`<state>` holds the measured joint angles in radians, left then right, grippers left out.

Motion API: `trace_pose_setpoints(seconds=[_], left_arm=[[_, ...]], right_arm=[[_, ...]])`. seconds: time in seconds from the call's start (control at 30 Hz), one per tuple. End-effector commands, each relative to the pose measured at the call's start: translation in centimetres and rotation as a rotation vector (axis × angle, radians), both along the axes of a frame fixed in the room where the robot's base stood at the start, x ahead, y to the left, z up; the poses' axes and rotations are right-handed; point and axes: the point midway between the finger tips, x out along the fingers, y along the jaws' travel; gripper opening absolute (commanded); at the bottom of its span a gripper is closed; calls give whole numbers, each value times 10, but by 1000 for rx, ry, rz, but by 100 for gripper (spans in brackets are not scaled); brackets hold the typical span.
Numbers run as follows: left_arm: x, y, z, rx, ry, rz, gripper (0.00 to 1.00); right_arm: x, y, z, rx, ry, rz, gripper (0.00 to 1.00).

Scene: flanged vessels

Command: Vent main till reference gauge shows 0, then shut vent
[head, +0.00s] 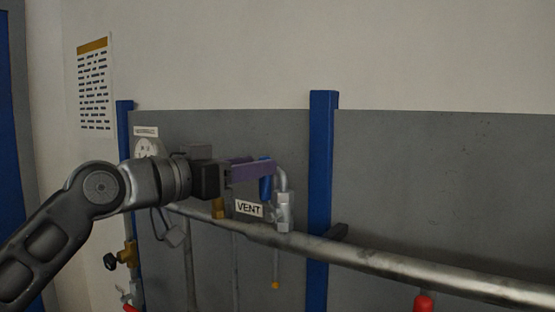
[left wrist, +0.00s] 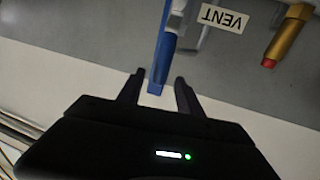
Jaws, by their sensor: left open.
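The vent valve (head: 284,212) is a silver fitting with an elbow on the main pipe, beside a white VENT label (head: 249,208). Its blue lever (head: 266,184) stands roughly upright. My left gripper (head: 262,170) is at the lever, open. In the left wrist view, the blue lever (left wrist: 161,62) lies between the two spread fingers of my left gripper (left wrist: 158,82), with gaps on both sides. A round white gauge (head: 145,147) under a small label is partly hidden behind my left arm. Its reading is too small to tell. My right gripper is not in view.
The main pipe (head: 400,266) runs across the grey panel (head: 440,180), in front of a blue post (head: 322,160). A brass valve (head: 126,256) is at lower left and a red part (head: 424,303) at lower right. A notice (head: 95,84) hangs on the wall.

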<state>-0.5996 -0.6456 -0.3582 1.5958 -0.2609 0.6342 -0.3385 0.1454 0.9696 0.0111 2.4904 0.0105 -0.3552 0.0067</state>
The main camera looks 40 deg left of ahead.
Motion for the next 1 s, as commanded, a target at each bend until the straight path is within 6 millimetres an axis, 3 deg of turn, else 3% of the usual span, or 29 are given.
trace_pose_setpoints(seconds=[0.4,0.77,1.0], left_arm=[[58,-11,2,2,0,-2,43],[63,-11,0,1,-1,0,42],[63,-11,0,1,-1,0,22]], right_arm=[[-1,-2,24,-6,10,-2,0],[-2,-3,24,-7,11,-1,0],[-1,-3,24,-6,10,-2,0]])
